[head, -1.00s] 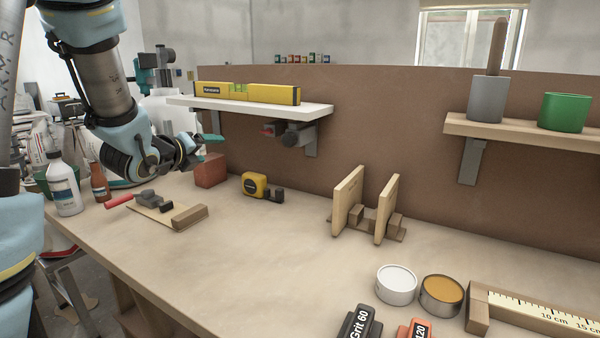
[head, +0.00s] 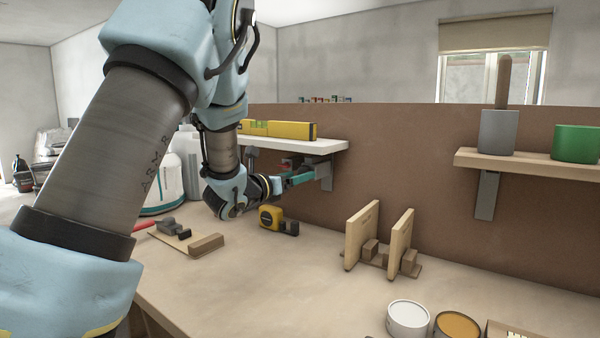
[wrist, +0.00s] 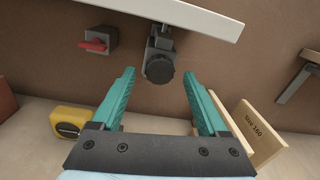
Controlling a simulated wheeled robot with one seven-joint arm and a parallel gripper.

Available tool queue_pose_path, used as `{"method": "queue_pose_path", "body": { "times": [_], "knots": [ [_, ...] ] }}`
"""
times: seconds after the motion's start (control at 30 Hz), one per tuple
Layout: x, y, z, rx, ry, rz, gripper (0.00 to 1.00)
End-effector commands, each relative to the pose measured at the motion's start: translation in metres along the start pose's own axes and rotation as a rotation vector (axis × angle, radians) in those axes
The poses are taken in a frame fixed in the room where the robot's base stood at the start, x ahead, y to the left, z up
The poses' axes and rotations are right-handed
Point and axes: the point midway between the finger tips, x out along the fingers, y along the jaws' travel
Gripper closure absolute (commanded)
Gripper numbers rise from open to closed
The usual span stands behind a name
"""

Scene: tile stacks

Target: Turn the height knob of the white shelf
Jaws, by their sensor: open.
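The white shelf (head: 325,145) is on the brown back panel, with a yellow spirit level (head: 285,130) on top. It also crosses the top of the wrist view (wrist: 200,16). The dark round height knob (wrist: 160,68) hangs under the shelf on a grey mount. A red switch lever (wrist: 95,45) on a grey box is to its left. My gripper (wrist: 158,88) has teal fingers, open and empty. The knob shows between and just beyond the fingertips, with no contact visible. In the head view my gripper (head: 298,180) is under the shelf and the knob is hard to make out.
A yellow tape measure (head: 271,217) lies on the bench below my gripper. Upright wooden boards (head: 362,235) stand to the right. A shelf bracket (head: 327,178) is close beside the gripper. A second wooden shelf (head: 530,163) is farther right.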

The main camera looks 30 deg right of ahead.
Motion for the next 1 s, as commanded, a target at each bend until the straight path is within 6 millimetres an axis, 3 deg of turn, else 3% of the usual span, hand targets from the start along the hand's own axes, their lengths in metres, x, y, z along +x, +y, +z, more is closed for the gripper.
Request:
{"method": "queue_pose_path", "body": {
  "times": [0.2, 0.5, 1.0],
  "knots": [
    [0.017, 0.0, 0.001, 0.0, -0.001, 0.0, 0.23],
    [0.018, 0.0, 0.0, 0.0, -0.001, 0.001, 0.24],
    [0.018, 0.0, 0.0, -0.001, -0.001, 0.001, 0.81]
  ]
}}
